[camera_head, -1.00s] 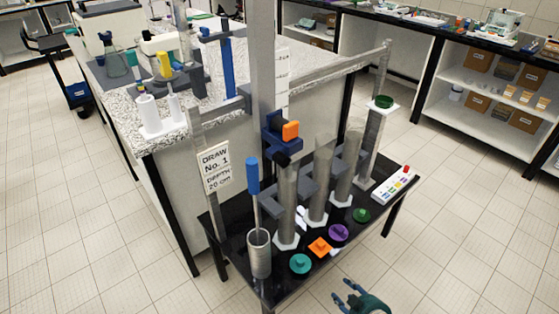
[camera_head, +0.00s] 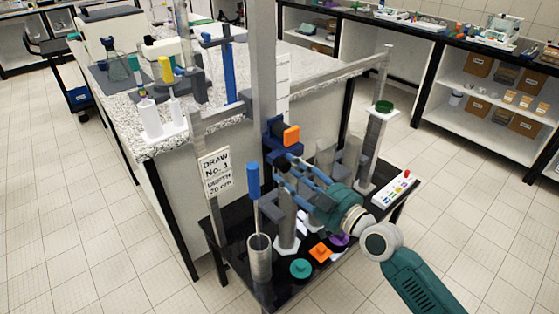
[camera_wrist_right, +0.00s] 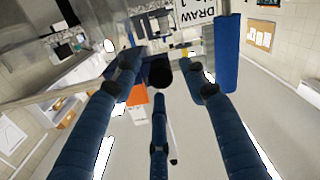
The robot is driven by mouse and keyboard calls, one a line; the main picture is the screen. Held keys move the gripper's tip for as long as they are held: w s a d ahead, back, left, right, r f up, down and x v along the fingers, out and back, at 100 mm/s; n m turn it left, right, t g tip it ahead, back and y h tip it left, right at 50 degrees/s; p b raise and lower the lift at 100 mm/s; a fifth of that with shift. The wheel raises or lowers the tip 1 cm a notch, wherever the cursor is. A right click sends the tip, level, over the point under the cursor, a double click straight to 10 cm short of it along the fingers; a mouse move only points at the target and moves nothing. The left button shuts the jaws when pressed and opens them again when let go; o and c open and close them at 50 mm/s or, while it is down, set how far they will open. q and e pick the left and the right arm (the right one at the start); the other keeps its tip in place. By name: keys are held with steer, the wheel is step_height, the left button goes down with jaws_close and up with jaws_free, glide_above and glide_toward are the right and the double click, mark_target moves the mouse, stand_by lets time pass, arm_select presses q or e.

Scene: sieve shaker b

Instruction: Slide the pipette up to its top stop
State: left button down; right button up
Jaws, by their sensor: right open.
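A dark blue carriage (camera_head: 274,143) with an orange block (camera_head: 291,135) sits on the tall grey post; I take it to be the pipette's slide. The pipette tube itself I cannot make out for certain. My right gripper (camera_head: 282,172) is open just below the carriage, its blue fingers pointing at the post. In the right wrist view the gripper (camera_wrist_right: 163,82) has its fingers spread, and the orange block (camera_wrist_right: 137,96) shows beside the left finger, partly covered. I cannot tell whether any finger touches the carriage. My left gripper is out of view.
A blue-handled rod (camera_head: 253,182) stands in a front cylinder (camera_head: 259,260), close left of my fingers. Other clear cylinders and coloured lids (camera_head: 301,268) stand on the black table. A sign (camera_head: 215,172) hangs left. A control box (camera_head: 396,188) sits at right.

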steer(key=x, duration=0.5)
steer(key=shift+d, duration=0.1)
jaws_close()
